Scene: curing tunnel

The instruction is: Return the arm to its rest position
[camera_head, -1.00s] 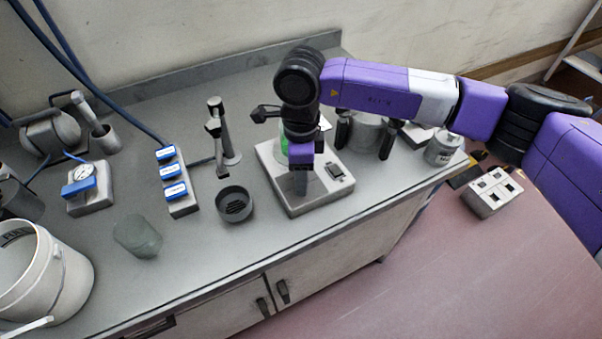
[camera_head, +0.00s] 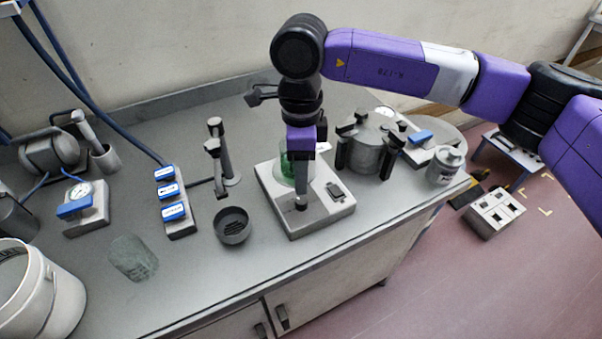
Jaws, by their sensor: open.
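My arm reaches in from the right over the bench, its purple links raised and bent downward at the wrist. My gripper (camera_head: 301,198) points down in front of a clear beaker with green contents (camera_head: 287,170), which stands on a white plate-like device (camera_head: 318,215). The fingers are seen nearly edge-on and hide part of the beaker and device. I see nothing held between them, and the gripper is open. Whether the fingertips touch the device cannot be told.
A grey pot with black clamps (camera_head: 368,155) and a lidded tin (camera_head: 445,167) stand right of the gripper. A stand (camera_head: 226,165), a dark round cup (camera_head: 233,226) and a blue-labelled strip (camera_head: 174,205) are left. A glass jar (camera_head: 133,258) and white bucket (camera_head: 55,300) stand front left.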

